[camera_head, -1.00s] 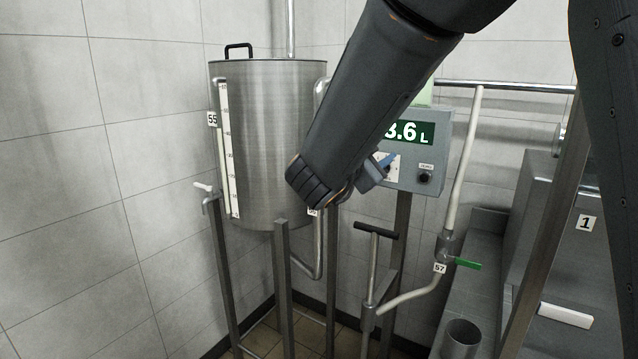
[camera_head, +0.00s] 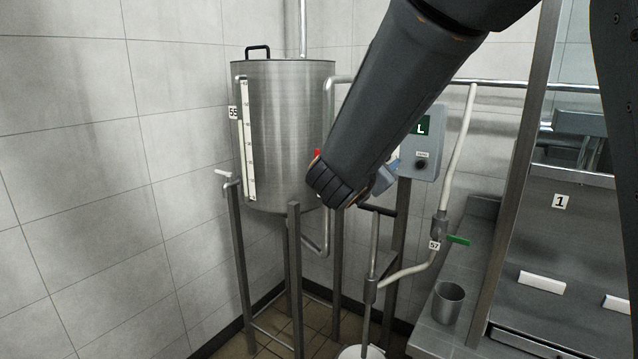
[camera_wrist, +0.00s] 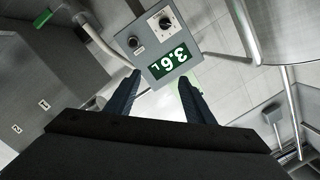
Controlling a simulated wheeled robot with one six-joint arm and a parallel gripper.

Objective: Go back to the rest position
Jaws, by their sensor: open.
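My gripper (camera_wrist: 160,88) shows in the wrist view with its two dark fingers apart and nothing between them. The grey meter box (camera_wrist: 150,40), with a green display reading 3.6 L, is beyond the fingertips, upside down in that view. In the head view my forearm reaches down from the upper right and covers most of the meter box (camera_head: 421,165); only the display's "L" and a black knob show. The gripper's end (camera_head: 383,180) is mostly hidden behind my wrist, in front of the box. I cannot tell its exact gap from the box.
A steel tank (camera_head: 285,130) labelled 55 stands on legs at the left of my wrist. A pipe with a green-handled valve (camera_head: 458,240), a T-handled rod (camera_head: 374,245) and a metal cup (camera_head: 447,303) are below right. The tiled wall at the left is bare.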

